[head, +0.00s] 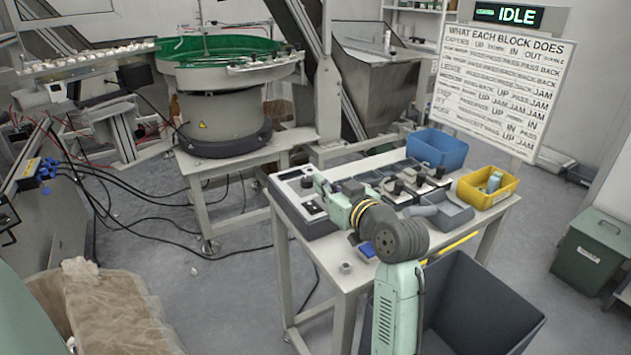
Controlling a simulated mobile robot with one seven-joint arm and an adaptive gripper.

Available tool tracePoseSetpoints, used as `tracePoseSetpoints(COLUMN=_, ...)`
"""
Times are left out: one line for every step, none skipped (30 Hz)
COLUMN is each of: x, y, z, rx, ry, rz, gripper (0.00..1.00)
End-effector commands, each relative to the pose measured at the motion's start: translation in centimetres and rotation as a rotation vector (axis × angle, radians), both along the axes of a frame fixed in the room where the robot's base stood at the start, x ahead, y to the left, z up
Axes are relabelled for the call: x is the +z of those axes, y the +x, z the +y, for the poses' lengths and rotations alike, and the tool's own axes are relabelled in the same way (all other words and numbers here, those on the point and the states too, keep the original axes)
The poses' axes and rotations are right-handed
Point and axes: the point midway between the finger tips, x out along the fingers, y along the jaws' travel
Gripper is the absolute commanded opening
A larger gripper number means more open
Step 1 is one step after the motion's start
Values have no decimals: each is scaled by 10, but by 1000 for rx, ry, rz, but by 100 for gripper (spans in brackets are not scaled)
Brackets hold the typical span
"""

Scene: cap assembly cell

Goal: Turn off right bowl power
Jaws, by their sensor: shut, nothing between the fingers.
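A grey and black control box (290,197) sits on the left end of the white bench, with small dark controls and pale labels on its top. Which control is the right bowl power cannot be read. My pale green arm reaches over the bench from the front. My gripper (321,187) is at its far end, over or beside the box's right side; it is shut and holds nothing visible. Its fingertips are small and unclear, and whether they touch the box cannot be told. A green bowl feeder (228,55) stands behind on its own table. The sign (507,16) reads IDLE.
On the bench, block controls with black knobs (397,186), a blue bin (437,148) and a yellow bin (487,187) stand right of my arm. A small grey ring-like part (345,267) lies near the front edge. A dark open bin (487,300) stands below.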

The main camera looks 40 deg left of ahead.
Motion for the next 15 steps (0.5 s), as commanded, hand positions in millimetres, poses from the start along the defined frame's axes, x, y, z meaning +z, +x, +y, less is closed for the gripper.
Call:
tracePoseSetpoints(x=6, y=-3, z=-10, rx=-4, ry=1, rz=-1, gripper=0)
tracePoseSetpoints(x=7, y=-5, z=-15, rx=-3, ry=1, rz=0, gripper=0)
tracePoseSetpoints(x=10, y=-7, z=-20, rx=-3, ry=2, rz=0, gripper=0)
tracePoseSetpoints(x=11, y=-8, z=-24, rx=-4, ry=1, rz=0, gripper=0)
tracePoseSetpoints(x=12, y=-10, z=-27, rx=-3, ry=1, rz=0, gripper=0)
tracePoseSetpoints(x=14, y=-12, z=-31, rx=-3, ry=1, rz=0, gripper=0)
tracePoseSetpoints(x=14, y=-13, z=-33, rx=-2, ry=1, rz=0, gripper=0)
tracePoseSetpoints(x=15, y=-14, z=-35, rx=-2, ry=1, rz=0, gripper=0)
tracePoseSetpoints(x=15, y=-15, z=-37, rx=-1, ry=0, rz=1, gripper=0)
tracePoseSetpoints(x=15, y=-15, z=-38, rx=-1, ry=0, rz=1, gripper=0)
tracePoseSetpoints(x=16, y=-16, z=-39, rx=-1, ry=-1, rz=1, gripper=0)
tracePoseSetpoints(x=16, y=-16, z=-40, rx=-1, ry=-1, rz=1, gripper=0)
tracePoseSetpoints(x=16, y=-16, z=-40, rx=-1, ry=-1, rz=1, gripper=0)
tracePoseSetpoints(x=16, y=-16, z=-40, rx=-1, ry=-1, rz=1, gripper=0)
tracePoseSetpoints(x=16, y=-16, z=-40, rx=-1, ry=-1, rz=1, gripper=0)
